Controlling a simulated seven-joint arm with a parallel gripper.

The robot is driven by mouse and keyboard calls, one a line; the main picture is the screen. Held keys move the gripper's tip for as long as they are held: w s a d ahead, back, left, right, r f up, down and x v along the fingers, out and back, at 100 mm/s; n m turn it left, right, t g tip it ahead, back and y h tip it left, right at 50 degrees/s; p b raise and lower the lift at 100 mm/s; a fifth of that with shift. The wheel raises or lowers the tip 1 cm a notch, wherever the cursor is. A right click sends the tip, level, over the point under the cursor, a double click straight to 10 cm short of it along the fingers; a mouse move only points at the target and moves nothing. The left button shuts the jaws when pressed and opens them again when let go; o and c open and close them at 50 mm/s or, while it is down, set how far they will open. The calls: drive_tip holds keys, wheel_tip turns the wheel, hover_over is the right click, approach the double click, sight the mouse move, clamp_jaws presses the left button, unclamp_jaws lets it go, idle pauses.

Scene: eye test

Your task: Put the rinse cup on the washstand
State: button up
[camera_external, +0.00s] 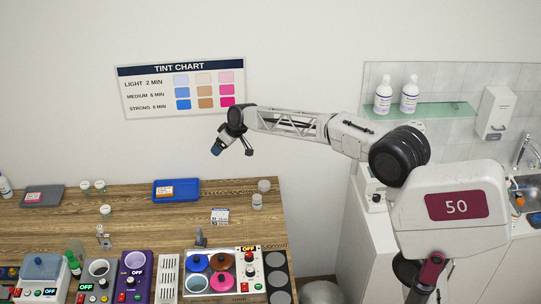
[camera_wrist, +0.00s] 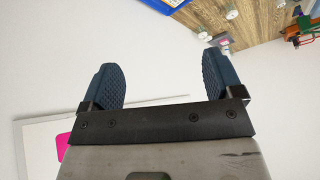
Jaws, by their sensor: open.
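My gripper (camera_external: 217,149) hangs in the air in front of the wall, above the back of the wooden table and below the tint chart. In the wrist view its two blue fingers (camera_wrist: 165,72) are wide apart with nothing between them. No thing is clearly recognisable as the rinse cup. Small clear vessels, one in front (camera_external: 257,201) and one behind (camera_external: 264,186), stand at the table's right end, too small to identify. The likely washstand is the white counter (camera_external: 476,252) with a sink (camera_external: 526,186) and tap at the far right, partly hidden by my arm.
The wooden table (camera_external: 150,218) carries a blue tray (camera_external: 176,190), a grey tray (camera_external: 42,196), several white-lidded jars and a front row of devices, including a pot warmer (camera_external: 222,274). A glass shelf (camera_external: 418,111) holds two bottles. The tint chart (camera_external: 180,86) hangs behind my gripper.

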drive_tip(key=s+a+f+n, duration=0.1)
drive_tip(key=a+f, duration=0.1)
drive_tip(key=a, duration=0.6)
drive_tip(key=s+a+f+n, duration=0.1)
drive_tip(key=a+f, duration=0.1)
drive_tip(key=a, duration=0.6)
drive_tip(key=n+g+y, duration=0.3)
drive_tip(key=n, duration=0.2)
approach(76, 247)
drive_tip(key=s+r, duration=0.1)
drive_tip(key=s, duration=0.2)
drive_tip(key=shift+r, duration=0.35)
drive_tip(key=shift+a+f, duration=0.1)
drive_tip(key=shift+f, duration=0.05)
drive_tip(key=shift+x, duration=1.15)
drive_tip(key=shift+a, duration=0.1)
drive_tip(key=shift+x, duration=2.5)
